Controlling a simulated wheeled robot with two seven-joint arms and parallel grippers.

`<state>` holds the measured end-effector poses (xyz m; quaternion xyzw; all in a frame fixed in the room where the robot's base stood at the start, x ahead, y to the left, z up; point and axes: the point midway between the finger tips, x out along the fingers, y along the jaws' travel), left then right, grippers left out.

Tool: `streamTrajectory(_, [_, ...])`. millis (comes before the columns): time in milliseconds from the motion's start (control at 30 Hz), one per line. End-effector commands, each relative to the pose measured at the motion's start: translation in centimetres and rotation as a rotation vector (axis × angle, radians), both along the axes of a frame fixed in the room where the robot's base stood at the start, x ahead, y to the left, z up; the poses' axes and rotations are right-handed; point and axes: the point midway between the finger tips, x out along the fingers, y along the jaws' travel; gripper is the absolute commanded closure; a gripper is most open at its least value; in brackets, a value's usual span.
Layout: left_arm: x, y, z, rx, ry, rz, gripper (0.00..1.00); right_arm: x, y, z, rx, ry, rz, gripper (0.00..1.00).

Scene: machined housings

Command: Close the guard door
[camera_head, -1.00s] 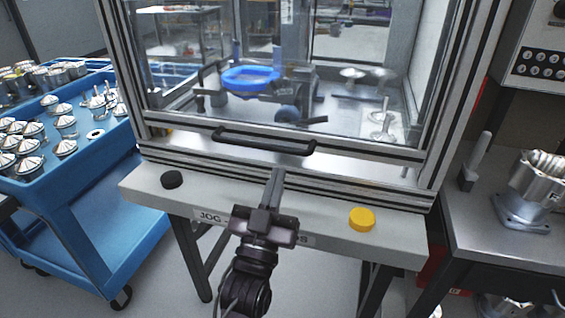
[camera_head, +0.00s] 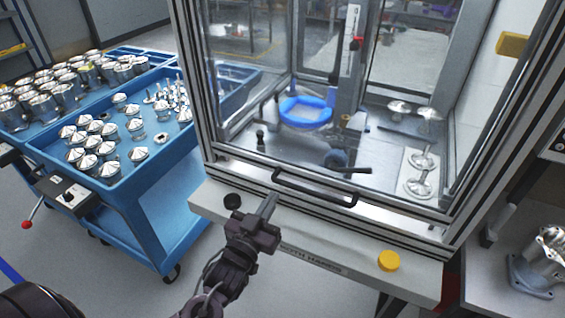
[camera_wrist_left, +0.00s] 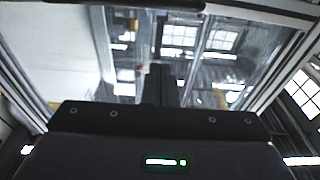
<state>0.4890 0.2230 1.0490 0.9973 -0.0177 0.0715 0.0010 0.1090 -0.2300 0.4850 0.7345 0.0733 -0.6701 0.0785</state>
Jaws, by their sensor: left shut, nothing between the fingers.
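The guard door (camera_head: 400,206) is a clear panel in an aluminium frame on the front of the machine enclosure. It looks lowered, with its bottom rail close above the sill; I cannot tell if it is fully seated. Its black bar handle (camera_head: 316,190) runs along the bottom rail. My left gripper (camera_head: 269,204) is shut and empty, just below the handle's left end and over the front ledge; contact is not clear. The left wrist view shows the door glass (camera_wrist_left: 225,70) above the dark gripper body, with the fingertips hidden. My right gripper is not in view.
The ledge carries a black button (camera_head: 232,201) and a yellow button (camera_head: 389,261). A blue cart (camera_head: 150,205) with metal parts stands at the left. A metal housing (camera_head: 540,262) sits on a bench at the right. Inside the enclosure is a blue ring (camera_head: 306,112).

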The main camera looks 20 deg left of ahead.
Motion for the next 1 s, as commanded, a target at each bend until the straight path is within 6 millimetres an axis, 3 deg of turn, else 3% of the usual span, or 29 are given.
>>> streamTrajectory(267, [2.0,0.2,0.5,-0.001,0.007,0.001,1.0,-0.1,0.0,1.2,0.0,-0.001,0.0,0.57])
streamTrajectory(667, [9.8,0.0,1.8,0.001,0.006,0.003,1.0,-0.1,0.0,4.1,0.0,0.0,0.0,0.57])
streamTrajectory(800, [9.5,-0.1,-0.6,-0.001,0.014,0.001,1.0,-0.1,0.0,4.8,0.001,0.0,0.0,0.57])
streamTrajectory(1000, [9.1,-0.1,-2.3,0.0,0.01,0.0,1.0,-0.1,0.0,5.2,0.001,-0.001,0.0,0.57])
